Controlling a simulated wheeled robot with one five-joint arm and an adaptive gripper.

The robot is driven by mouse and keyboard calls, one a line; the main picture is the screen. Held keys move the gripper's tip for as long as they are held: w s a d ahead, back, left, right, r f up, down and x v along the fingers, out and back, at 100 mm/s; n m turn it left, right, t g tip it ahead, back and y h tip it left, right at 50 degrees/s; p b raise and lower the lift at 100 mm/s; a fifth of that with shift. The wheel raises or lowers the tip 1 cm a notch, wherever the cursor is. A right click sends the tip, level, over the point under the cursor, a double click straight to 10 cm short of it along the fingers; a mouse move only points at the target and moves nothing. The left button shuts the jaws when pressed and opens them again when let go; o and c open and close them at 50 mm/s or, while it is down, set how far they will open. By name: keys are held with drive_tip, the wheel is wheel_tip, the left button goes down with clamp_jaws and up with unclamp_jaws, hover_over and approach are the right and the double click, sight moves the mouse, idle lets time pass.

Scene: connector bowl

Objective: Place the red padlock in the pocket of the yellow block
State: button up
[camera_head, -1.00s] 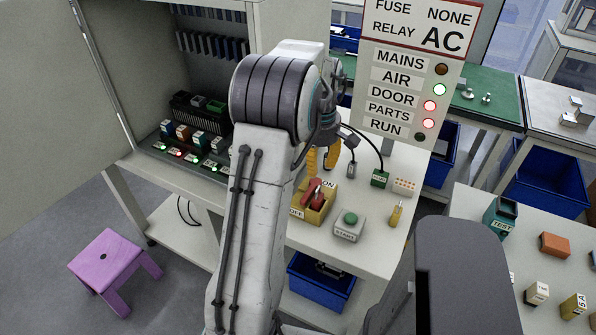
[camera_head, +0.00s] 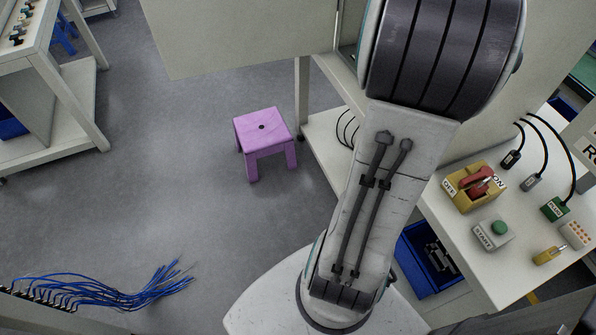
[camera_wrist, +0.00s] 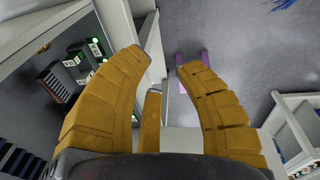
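The yellow block (camera_head: 462,200) sits on the white worktable at the right of the head view, marked OFF on its left and ON on its right. A red part (camera_head: 480,179) rests in or on top of it; I cannot tell whether this is the padlock or a handle. My gripper (camera_wrist: 165,62) shows in the wrist view with its yellow fingers spread apart and nothing between them. It is out of the head view, hidden behind or beyond my arm. Neither the block nor the red part shows in the wrist view.
On the worktable (camera_head: 510,275), a START button box (camera_head: 492,236), a green plug (camera_head: 554,208) and a yellow-handled item (camera_head: 549,255) stand near the block. A blue bin (camera_head: 428,265) is below. A purple stool (camera_head: 262,130) stands on the open floor. A cabinet with modules (camera_wrist: 55,80) is at the wrist view's left.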

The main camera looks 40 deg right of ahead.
drive_tip(key=w+a+r+t, duration=0.1)
drive_tip(key=w+a, duration=0.3)
drive_tip(key=a, duration=1)
drive_tip(key=s+a+f+t, duration=0.1)
drive_tip(key=s+a, duration=0.1)
drive_tip(key=a, duration=0.5)
drive_tip(key=s+a+n+t+y, duration=0.1)
drive_tip(key=s+a, duration=0.2)
drive_tip(key=a, duration=0.4)
drive_tip(key=shift+s+f+n, duration=0.3)
drive_tip(key=shift+f, duration=0.05)
